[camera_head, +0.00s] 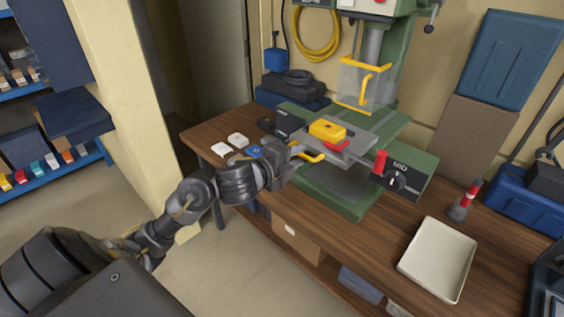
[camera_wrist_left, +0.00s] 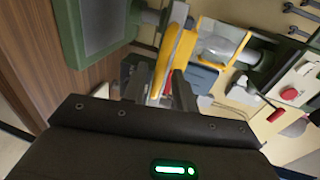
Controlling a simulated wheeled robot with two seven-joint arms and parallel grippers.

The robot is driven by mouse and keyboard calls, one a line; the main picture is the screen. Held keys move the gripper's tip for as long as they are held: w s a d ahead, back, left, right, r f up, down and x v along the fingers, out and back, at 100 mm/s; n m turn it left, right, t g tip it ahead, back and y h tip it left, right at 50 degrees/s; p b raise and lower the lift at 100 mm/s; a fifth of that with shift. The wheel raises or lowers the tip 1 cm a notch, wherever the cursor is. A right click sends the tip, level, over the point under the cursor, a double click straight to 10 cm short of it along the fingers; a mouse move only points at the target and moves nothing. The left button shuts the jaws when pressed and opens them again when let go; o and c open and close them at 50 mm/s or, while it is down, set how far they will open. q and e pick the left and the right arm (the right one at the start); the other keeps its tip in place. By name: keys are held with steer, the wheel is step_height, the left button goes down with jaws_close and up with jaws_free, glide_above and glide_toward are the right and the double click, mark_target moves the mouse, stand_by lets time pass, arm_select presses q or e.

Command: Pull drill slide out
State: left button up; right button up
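The green drill press (camera_head: 392,90) stands on the wooden bench, with a grey slide (camera_head: 350,146) on its base. A yellow block (camera_head: 327,130) sits on the slide. A yellow handle (camera_head: 309,156) sticks out at the slide's left front side. My left gripper (camera_head: 291,151) is at this handle. In the left wrist view my left gripper (camera_wrist_left: 160,90) has its fingers apart, with a yellow bar (camera_wrist_left: 172,55) running between and beyond them. A gap shows beside the bar, so the fingers look open around it; contact is hard to tell. My right gripper is not in view.
A control box with a red knob (camera_head: 380,161) and a dial (camera_head: 398,180) is right of the slide.

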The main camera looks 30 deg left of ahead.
arm_select(q)
steer(key=p+v, duration=0.4)
steer(key=v, duration=0.4)
steer(key=shift+p, duration=0.4)
steer(key=shift+s, duration=0.15)
